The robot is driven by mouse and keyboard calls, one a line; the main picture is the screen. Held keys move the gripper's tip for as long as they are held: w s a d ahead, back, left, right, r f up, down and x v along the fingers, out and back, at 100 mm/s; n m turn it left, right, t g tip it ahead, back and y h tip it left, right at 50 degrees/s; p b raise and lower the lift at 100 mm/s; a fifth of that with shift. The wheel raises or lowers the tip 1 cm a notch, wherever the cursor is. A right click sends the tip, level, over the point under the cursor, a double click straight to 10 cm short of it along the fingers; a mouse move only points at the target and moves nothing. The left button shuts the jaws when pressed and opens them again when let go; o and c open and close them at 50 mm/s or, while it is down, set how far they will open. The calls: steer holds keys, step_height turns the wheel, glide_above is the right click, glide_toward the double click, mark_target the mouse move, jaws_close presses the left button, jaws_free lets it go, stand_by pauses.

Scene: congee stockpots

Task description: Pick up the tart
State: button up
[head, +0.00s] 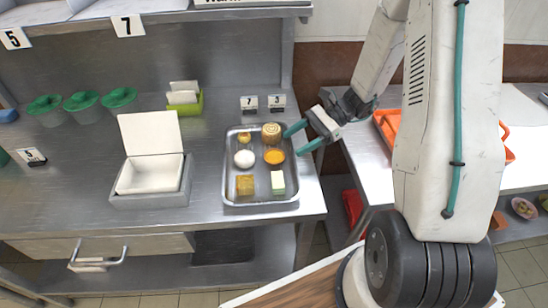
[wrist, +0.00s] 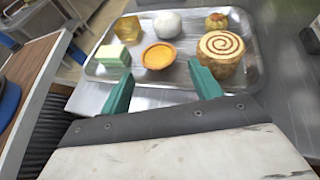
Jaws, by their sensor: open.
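The tart (head: 275,156) is a small round piece with a bright orange filling, on the right side of the metal tray (head: 230,190). My gripper (head: 297,138) is open and empty at the tray's right edge, apart from the tart. Its two green fingers (wrist: 162,80) show in the wrist view, the right one close to the spiral-topped roll (wrist: 222,55).
The tray also holds the roll (head: 271,133), a white bun (head: 244,159), a yellow cube (head: 245,185), a green-and-white layered block (head: 278,183) and a small golden pastry (head: 244,139). A white open box (head: 150,175) stands left of the tray. An orange tray (head: 390,125) lies right.

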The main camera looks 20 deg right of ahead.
mark_target(271, 157)
steer(key=x, duration=0.7)
steer(key=shift+s+a+r, duration=0.15)
steer(key=shift+a, duration=0.15)
steer(key=c, duration=0.7)
